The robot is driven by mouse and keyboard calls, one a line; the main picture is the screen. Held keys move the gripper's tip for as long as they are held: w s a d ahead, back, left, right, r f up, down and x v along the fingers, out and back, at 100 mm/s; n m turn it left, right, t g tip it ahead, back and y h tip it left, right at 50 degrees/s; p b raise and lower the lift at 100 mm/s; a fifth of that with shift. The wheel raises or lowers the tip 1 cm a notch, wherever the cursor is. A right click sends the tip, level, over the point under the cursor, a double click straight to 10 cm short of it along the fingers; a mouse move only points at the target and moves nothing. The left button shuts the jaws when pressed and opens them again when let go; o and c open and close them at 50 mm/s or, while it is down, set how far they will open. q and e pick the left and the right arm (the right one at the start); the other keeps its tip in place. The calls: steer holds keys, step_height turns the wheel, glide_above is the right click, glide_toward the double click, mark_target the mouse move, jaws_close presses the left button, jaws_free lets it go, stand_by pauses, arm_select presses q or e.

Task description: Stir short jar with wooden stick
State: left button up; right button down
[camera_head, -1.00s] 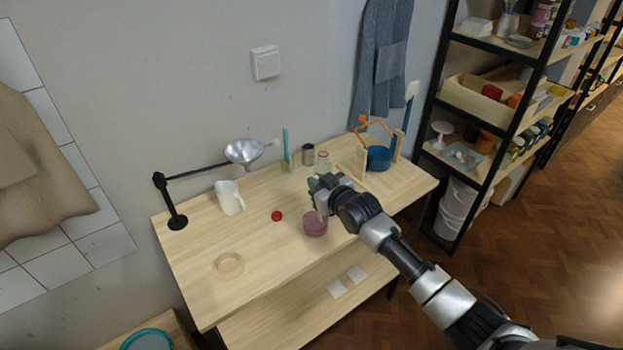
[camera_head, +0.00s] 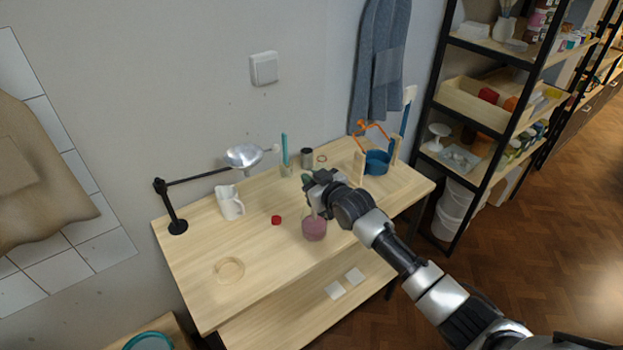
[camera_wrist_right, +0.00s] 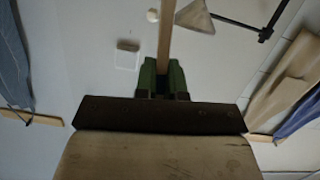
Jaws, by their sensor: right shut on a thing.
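A short glass jar (camera_head: 314,231) with pink-purple contents stands on the wooden table, near its front edge. My right gripper (camera_head: 312,187) is above the jar. In the right wrist view its green fingers (camera_wrist_right: 162,78) are shut on a pale wooden stick (camera_wrist_right: 166,35). In the head view the stick's lower part runs down toward the jar mouth; how deep its end sits I cannot tell. My left gripper is in neither view.
The table's front left is mostly clear.

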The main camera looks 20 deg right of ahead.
mark_target(310, 173)
steer(key=shift+s+a+r+p, duration=0.1)
steer(key=shift+a+r+p, duration=0.05)
steer(key=shift+r+p, duration=1.25)
steer(key=shift+s+a+r+p, duration=0.15)
steer(key=shift+r+p, duration=0.35)
steer(key=shift+r, duration=0.75)
steer(key=shift+r, duration=2.45)
